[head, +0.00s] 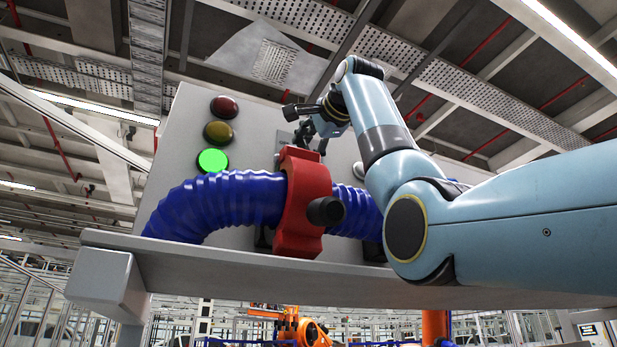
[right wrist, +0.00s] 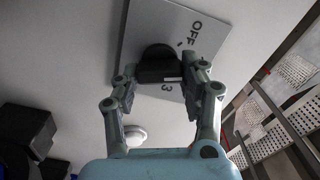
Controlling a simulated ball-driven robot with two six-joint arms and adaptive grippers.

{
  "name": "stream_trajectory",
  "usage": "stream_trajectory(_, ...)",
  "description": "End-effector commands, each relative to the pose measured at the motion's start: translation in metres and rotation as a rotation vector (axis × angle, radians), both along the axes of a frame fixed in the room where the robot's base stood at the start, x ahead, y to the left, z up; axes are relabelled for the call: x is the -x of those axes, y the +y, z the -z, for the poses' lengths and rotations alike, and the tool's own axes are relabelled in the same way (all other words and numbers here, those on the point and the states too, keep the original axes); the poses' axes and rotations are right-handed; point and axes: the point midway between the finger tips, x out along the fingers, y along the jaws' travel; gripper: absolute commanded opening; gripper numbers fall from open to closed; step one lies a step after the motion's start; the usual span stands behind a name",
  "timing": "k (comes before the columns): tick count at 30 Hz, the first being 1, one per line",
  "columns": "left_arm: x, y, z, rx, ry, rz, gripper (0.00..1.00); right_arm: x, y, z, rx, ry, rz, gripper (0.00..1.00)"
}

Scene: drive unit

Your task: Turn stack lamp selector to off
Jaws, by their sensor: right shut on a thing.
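The selector is a black knob (right wrist: 158,62) on a light square plate (right wrist: 146,25) in the right wrist view. The plate carries the word OFF and a digit 3; other marks are hidden by the knob and fingers. My right gripper (right wrist: 164,72) has its fingers on both sides of the knob and is shut on it. In the head view my right gripper (head: 315,138) is at the panel, above the red clamp, and hides the knob. The lamp stack shows a dark red lamp (head: 224,107), a dark amber lamp (head: 218,133) and a lit green lamp (head: 212,160). My left gripper is out of view.
A red clamp (head: 301,205) with a black knob sits around a thick blue ribbed hose (head: 215,205) in front of the grey panel (head: 190,125). A grey shelf (head: 230,262) runs below. Black blocks (right wrist: 28,130) show at lower left in the wrist view.

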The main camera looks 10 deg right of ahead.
Motion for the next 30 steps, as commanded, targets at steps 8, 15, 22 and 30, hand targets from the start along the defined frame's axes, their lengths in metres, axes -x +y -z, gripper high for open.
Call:
stream_trajectory(8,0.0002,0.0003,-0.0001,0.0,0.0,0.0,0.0,-0.0005,-0.0003,0.0004,0.046,-0.007,0.001,0.11)
stream_trajectory(15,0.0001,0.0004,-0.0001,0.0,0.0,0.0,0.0,-0.0007,0.0001,-0.0001,0.191,-0.034,0.001,0.11)
stream_trajectory(22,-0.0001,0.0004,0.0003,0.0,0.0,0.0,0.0,-0.0007,0.0006,-0.0007,0.376,-0.07,0.0,0.11)
stream_trajectory(30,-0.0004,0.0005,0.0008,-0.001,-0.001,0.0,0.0,-0.0006,0.0013,-0.0012,0.561,-0.106,0.001,0.11)
